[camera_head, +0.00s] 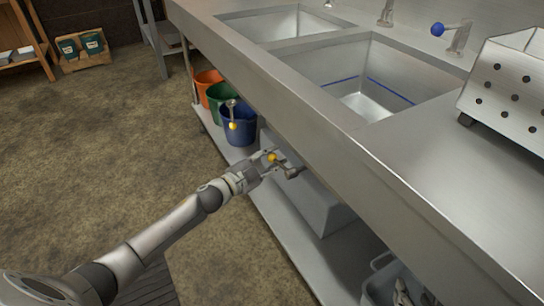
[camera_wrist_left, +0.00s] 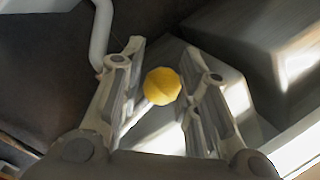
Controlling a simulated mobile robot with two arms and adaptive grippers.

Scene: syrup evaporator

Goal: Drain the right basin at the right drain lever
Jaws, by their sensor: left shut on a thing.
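The right basin (camera_head: 393,62) is the nearer steel sink, with a blue line around its inner wall and a pale, shiny bottom. I cannot tell how much liquid it holds. My left gripper (camera_head: 275,163) is below the counter's front edge, shut on the right drain lever. The lever's yellow knob (camera_head: 272,157) shows at the fingers, and the knob also sits between the two fingers in the left wrist view (camera_wrist_left: 162,86). The fingers (camera_wrist_left: 158,95) stand on either side of it. My right gripper is not in view.
The left drain lever (camera_head: 233,125) has a yellow knob and hangs before the blue bucket (camera_head: 239,134). Green (camera_head: 219,110) and orange (camera_head: 203,92) buckets stand behind on the lower shelf. A perforated steel box (camera_head: 505,88) stands on the counter.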

